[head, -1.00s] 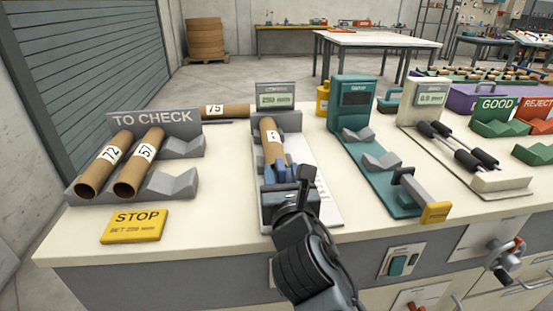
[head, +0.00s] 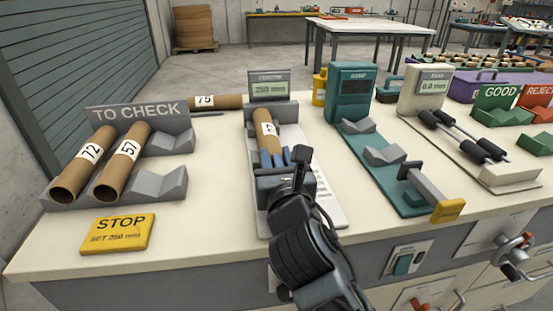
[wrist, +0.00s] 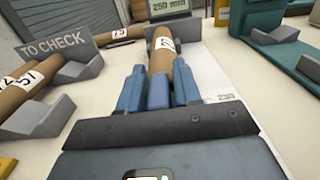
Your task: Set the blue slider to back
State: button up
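The blue slider (wrist: 159,92) is a small blue block on the length gauge, at the near end of a brown cardboard tube (wrist: 161,54). In the head view the tube (head: 264,124) lies lengthwise on the gauge, below its display (head: 268,87). My gripper (wrist: 158,72) reaches in from the front, with one blue finger on each side of the slider. In the head view my gripper (head: 277,157) hides the slider's near part. The display reads 250 mm in the wrist view (wrist: 169,6).
Left stands the grey TO CHECK rack (head: 172,184) with tubes 72 (head: 82,167) and 57 (head: 122,163). The yellow STOP card (head: 118,233) reads SET 250 mm. A teal fixture (head: 410,200) stands close on the right. Tube 75 (head: 215,102) lies behind.

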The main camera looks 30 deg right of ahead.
jog(key=shift+f, duration=0.15)
grip_shut()
jog(key=shift+f, duration=0.1)
